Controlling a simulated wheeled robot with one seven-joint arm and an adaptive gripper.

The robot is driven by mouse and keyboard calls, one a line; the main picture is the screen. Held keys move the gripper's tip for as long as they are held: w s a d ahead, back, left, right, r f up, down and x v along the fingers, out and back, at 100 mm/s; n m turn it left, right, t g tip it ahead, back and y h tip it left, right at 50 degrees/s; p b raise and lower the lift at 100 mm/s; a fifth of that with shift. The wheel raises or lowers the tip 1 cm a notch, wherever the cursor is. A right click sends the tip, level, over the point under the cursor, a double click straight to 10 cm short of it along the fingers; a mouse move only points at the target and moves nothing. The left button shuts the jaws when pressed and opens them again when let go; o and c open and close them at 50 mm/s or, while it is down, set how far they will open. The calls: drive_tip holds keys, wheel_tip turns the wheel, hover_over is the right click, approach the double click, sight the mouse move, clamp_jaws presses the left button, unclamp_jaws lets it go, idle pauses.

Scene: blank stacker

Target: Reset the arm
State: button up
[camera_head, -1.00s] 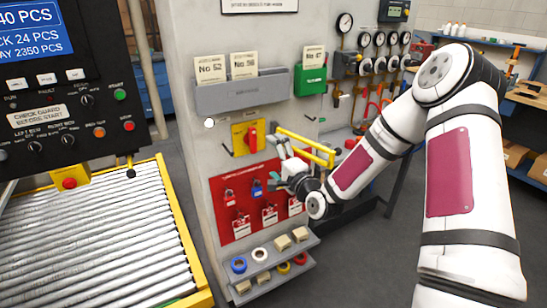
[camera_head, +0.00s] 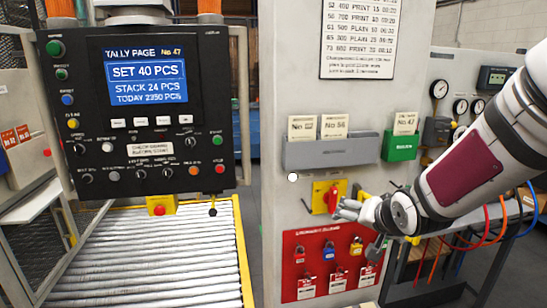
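My arm (camera_head: 478,165) reaches in from the right edge, with a dark red panel on its white link. My gripper (camera_head: 343,208) is at its end, pointing left in front of the grey cabinet (camera_head: 290,110). It is just below and beside the red rotary switch (camera_head: 331,197) on its yellow plate, and above the red lockout board (camera_head: 292,270). I cannot tell if it touches anything. The fingers are small and seen from the side, so their opening is unclear. No held object shows.
A control panel (camera_head: 195,130) with a lit screen stands left, above a roller conveyor (camera_head: 150,270). A grey card holder (camera_head: 330,152) and a green one (camera_head: 400,146) hang on the cabinet. Gauges (camera_head: 460,106) and coloured hoses (camera_head: 487,225) are at right, behind my arm.

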drive_tip(key=s+a+r+n+g, duration=0.1)
drive_tip(key=s+r, duration=0.3)
drive_tip(key=s, duration=1.1)
drive_tip(key=s+a+r+n+g, duration=0.1)
drive_tip(key=s+r+n+g, duration=0.3)
drive_tip(key=s, duration=1.1)
drive_tip(key=shift+r, duration=0.1)
